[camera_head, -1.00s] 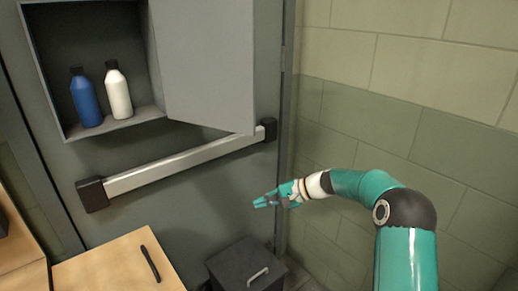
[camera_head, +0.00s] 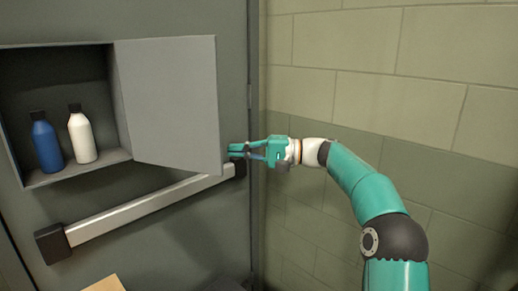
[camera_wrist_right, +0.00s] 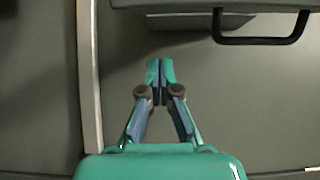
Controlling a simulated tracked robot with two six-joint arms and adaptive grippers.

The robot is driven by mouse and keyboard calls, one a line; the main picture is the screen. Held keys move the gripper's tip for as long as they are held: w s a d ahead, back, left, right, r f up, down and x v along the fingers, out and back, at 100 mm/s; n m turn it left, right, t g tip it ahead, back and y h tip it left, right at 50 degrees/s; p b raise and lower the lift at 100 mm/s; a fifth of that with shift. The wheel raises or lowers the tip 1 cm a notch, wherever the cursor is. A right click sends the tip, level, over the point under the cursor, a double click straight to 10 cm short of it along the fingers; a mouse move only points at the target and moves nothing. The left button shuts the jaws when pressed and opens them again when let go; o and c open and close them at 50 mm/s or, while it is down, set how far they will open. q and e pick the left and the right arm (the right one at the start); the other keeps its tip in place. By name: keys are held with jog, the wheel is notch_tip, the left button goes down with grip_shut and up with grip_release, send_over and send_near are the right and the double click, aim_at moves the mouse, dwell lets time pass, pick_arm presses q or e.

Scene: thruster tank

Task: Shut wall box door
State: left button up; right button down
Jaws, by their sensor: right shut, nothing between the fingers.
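The wall box (camera_head: 62,178) is an open dark recess at the left of the head view. Its grey door (camera_head: 172,100) stands open, with its hinge side at the box's right edge and its free edge to the right. My right gripper (camera_head: 232,150) is just right of the door's lower free corner. Its fingers point left, and I cannot tell whether they touch the door. In the right wrist view the fingertips (camera_wrist_right: 160,72) are together with nothing between them. My left gripper is not in view.
A blue bottle (camera_head: 46,145) and a white bottle (camera_head: 82,138) stand inside the box. A slanted metal bar (camera_head: 145,210) runs below it. A brick wall (camera_head: 420,120) is on the right. A wooden surface (camera_head: 100,286) shows at the bottom.

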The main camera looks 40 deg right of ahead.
jog(key=shift+s+a, duration=0.25)
jog(key=shift+a, duration=0.85)
jog(key=shift+s+a, duration=0.25)
jog(key=shift+a, duration=0.85)
jog(key=shift+d, duration=0.1)
